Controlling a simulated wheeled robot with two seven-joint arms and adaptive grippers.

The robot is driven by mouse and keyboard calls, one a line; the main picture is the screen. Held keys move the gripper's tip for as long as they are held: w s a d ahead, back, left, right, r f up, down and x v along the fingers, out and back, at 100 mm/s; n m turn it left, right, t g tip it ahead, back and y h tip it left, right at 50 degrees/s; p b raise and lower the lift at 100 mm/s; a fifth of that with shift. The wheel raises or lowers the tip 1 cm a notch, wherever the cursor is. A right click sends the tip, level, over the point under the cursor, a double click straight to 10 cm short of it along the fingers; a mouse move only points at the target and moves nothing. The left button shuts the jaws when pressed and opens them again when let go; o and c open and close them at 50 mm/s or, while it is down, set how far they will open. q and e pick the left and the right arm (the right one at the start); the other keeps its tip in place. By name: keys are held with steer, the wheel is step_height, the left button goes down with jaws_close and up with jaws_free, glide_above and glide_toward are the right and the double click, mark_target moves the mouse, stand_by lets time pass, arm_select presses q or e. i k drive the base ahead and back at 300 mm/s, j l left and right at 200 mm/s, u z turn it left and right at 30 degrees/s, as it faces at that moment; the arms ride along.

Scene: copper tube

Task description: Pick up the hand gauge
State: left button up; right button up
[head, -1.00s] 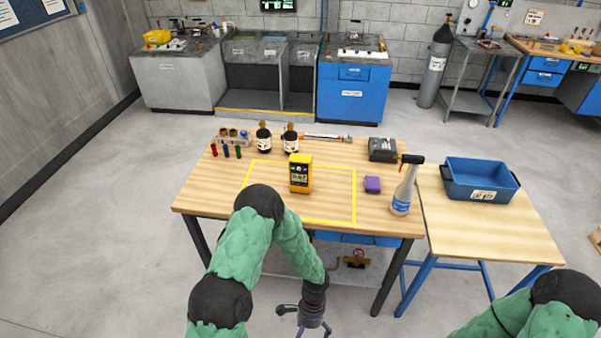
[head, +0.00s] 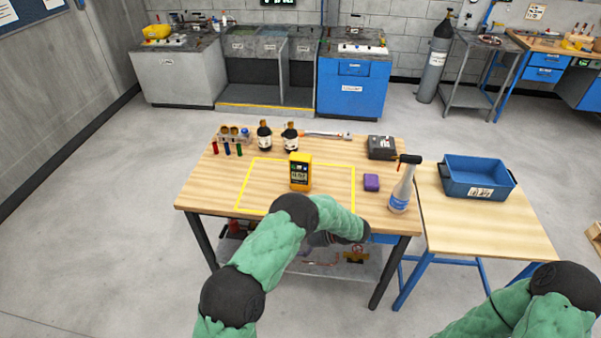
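The hand gauge appears to be the yellow handheld device (head: 300,172) with a dark face and small display. It stands upright inside the yellow outlined rectangle on the wooden table (head: 205,192). My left arm reaches in front of the table's near edge, its elbow just below the gauge in the picture. My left gripper (head: 322,239) is mostly hidden behind the forearm and wrist, so its fingers cannot be made out. It is apart from the gauge. My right arm shows at the bottom right, but its gripper is out of view.
Dark bottles (head: 290,137) and small coloured tubes (head: 227,149) stand at the back left. A purple block (head: 371,182), a spray bottle (head: 403,185) and a dark box (head: 382,147) are at the right. A blue bin (head: 479,177) sits on the side table (head: 490,228).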

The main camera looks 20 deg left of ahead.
mark_target(299, 179)
steer(key=i, duration=1)
